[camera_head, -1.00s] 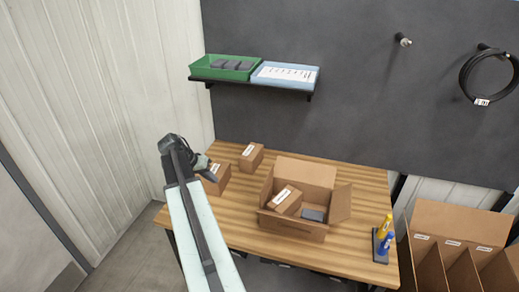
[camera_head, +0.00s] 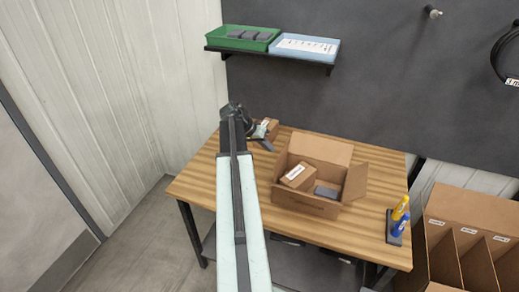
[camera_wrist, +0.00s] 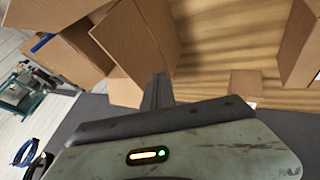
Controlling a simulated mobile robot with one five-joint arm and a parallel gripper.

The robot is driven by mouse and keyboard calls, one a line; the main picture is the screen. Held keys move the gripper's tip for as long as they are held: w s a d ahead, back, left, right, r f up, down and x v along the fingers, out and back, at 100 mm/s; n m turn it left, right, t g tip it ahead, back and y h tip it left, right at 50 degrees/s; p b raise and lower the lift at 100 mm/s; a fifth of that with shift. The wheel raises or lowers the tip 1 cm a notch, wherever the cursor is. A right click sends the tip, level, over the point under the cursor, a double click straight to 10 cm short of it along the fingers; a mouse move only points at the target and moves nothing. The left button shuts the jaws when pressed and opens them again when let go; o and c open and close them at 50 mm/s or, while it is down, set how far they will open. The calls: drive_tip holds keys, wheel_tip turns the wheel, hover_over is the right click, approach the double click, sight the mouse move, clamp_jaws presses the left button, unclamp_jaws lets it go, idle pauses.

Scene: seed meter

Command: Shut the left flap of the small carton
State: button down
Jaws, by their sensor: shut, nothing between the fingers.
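The small carton (camera_head: 304,207) stands open on the table in the head view. Its back flap (camera_head: 325,150) stands up and its right flap (camera_head: 355,182) sticks outward. I cannot make out the left flap clearly in the head view. A small taped box and a dark grey block lie inside. My gripper (camera_head: 266,145) is shut and empty, above the table to the left of the carton. In the wrist view, my dark fingers (camera_wrist: 158,92) point toward cardboard panels of a carton (camera_wrist: 135,42); the fingertips look close to one panel, but I cannot tell whether they touch.
A closed brown box (camera_head: 271,128) sits at the table's back left, partly behind my gripper. A shelf with green and blue trays (camera_head: 250,38) hangs above. The table's front left (camera_head: 200,182) is clear.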

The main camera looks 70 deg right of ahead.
sight(282, 154)
drive_tip(key=shift+s+r, duration=0.2)
drive_tip(key=shift+s, duration=1.3)
